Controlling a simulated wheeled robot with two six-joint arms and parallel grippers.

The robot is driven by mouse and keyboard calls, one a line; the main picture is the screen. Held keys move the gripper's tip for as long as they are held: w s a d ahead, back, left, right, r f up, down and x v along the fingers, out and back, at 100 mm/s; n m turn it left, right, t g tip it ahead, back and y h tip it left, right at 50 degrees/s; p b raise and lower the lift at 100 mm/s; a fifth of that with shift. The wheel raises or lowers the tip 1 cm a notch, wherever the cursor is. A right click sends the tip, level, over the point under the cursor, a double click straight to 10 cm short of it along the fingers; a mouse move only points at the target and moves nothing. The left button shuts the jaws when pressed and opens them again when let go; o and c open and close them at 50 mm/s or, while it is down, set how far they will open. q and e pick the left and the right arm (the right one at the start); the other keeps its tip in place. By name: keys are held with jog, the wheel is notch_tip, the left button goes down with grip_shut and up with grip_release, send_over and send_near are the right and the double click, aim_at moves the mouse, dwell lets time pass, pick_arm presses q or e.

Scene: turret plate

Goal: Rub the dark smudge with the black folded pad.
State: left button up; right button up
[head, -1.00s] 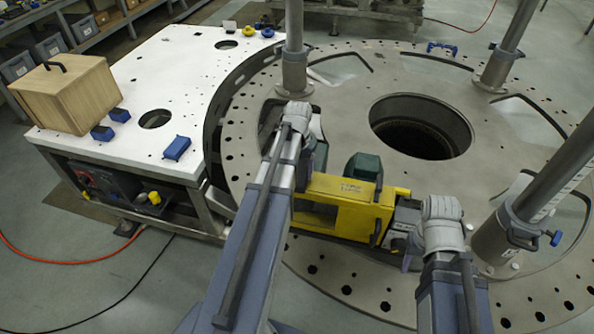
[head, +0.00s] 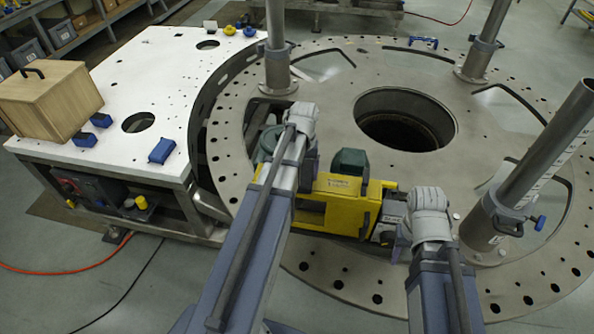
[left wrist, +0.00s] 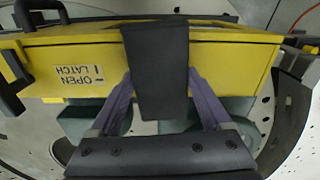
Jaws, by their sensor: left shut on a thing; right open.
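The black folded pad (left wrist: 155,58) is gripped between the purple fingers of my left gripper (left wrist: 158,90) in the left wrist view. It stands in front of a yellow case (left wrist: 225,62) with a latch label; I cannot tell whether it touches the case. In the head view my left gripper (head: 308,172) is mostly hidden by its own wrist, beside the left end of the yellow case (head: 354,222). My right gripper (head: 402,246) is open and mostly hidden behind its wrist, near the case's right end. I cannot make out the dark smudge in either view.
A dark green part (head: 350,164) shows at the case's back. The round metal plate (head: 330,110) has a large central hole and upright steel posts (head: 278,50). A white table (head: 140,75) at left carries a wooden box (head: 50,105) and blue blocks (head: 162,150).

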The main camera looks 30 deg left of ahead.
aim_at(319, 181)
pick_arm(q)
jog(key=shift+w+d+f, duration=0.1)
jog(key=shift+d, duration=0.55)
jog(key=shift+w+d, duration=0.35)
jog(key=shift+d, duration=0.55)
jog(key=shift+w+d, duration=0.3)
jog(key=shift+d, duration=0.6)
notch_tip(319, 181, up, 6)
jog(key=p, duration=0.6)
jog(key=shift+a, duration=0.1)
notch_tip(319, 181, up, 3)
jog(key=p, duration=0.3)
